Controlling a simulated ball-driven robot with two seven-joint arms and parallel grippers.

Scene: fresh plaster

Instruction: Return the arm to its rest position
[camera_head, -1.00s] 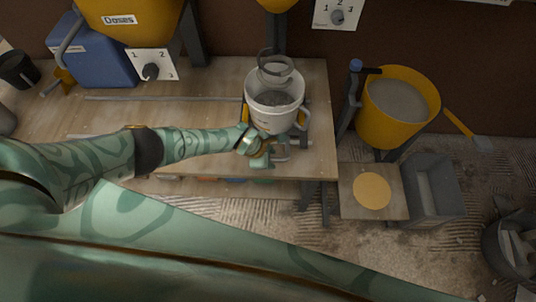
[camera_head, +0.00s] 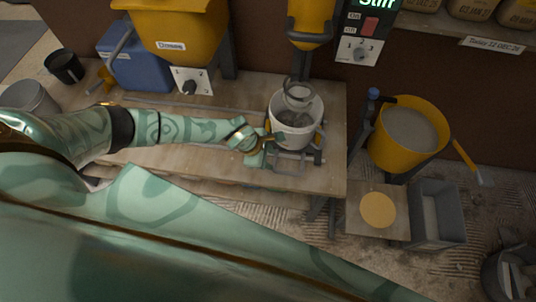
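My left arm reaches in from the left over the wooden bench. Its green gripper (camera_head: 262,150) is just left of the white bucket (camera_head: 294,134), low by its side. I cannot tell whether the gripper touches the bucket or its grey metal frame (camera_head: 291,166). The fingers are small and overlap, so their opening is unclear; nothing is visibly carried. The bucket stands upright under the mixer (camera_head: 310,31), with the spiral whisk (camera_head: 299,96) at its mouth. My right gripper is not in view.
The bench front is clear.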

